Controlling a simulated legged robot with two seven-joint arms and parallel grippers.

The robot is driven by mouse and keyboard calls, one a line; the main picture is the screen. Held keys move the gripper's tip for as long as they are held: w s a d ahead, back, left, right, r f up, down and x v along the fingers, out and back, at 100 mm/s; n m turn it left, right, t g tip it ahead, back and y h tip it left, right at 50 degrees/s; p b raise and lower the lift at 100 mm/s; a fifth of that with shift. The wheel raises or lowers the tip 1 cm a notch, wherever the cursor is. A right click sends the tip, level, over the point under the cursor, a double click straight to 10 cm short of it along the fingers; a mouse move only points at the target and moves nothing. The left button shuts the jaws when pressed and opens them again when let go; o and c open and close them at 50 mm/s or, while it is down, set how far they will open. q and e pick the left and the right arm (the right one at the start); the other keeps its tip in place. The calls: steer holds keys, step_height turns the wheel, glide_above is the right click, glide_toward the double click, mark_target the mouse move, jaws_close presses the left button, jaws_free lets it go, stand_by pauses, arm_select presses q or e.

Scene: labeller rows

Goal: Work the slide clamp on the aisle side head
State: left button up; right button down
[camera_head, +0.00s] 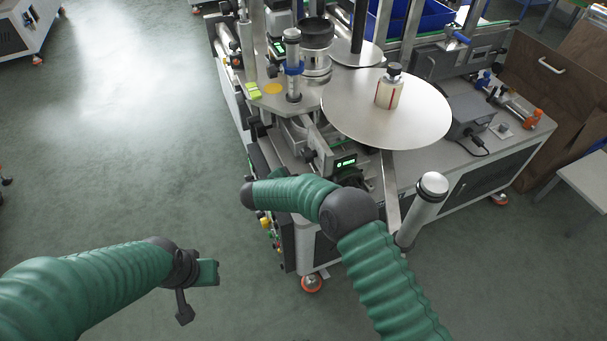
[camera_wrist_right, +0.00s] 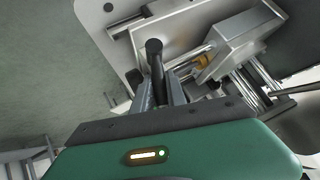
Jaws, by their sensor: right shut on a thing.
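In the right wrist view, my right gripper (camera_wrist_right: 163,88) is shut on a dark upright lever with a rounded black knob (camera_wrist_right: 154,47). I take this to be the clamp lever. It stands beside a grey block (camera_wrist_right: 238,40) on bright metal rods, with a brass-coloured part near it. In the head view, the labeller head (camera_head: 315,150) is at the machine's near left corner, and my right arm covers the area in front of it. My right fingertips do not show there. My left gripper (camera_head: 208,272) is over bare floor, well away from the machine; its finger opening is unclear.
A round metal disc (camera_head: 410,115) carries a small bottle (camera_head: 389,90). A grey post with a bright cap (camera_head: 432,186) stands close to the right of my right arm. Open floor (camera_head: 130,150) lies to the left.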

steer(key=shift+f, duration=0.1)
stand_by(0.4)
steer(key=c, duration=1.7)
jaws_free()
steer(key=o, duration=0.4)
steer(key=shift+w, duration=0.15)
steer(key=shift+c, duration=0.2)
steer(key=shift+a, duration=0.1)
steer(key=shift+s+a+r, duration=0.15)
steer(key=shift+s+r, duration=0.05)
steer(key=shift+r, duration=0.1)
steer(key=p+v, duration=0.2)
steer(key=v, duration=1.4)
steer(key=shift+a, duration=0.2)
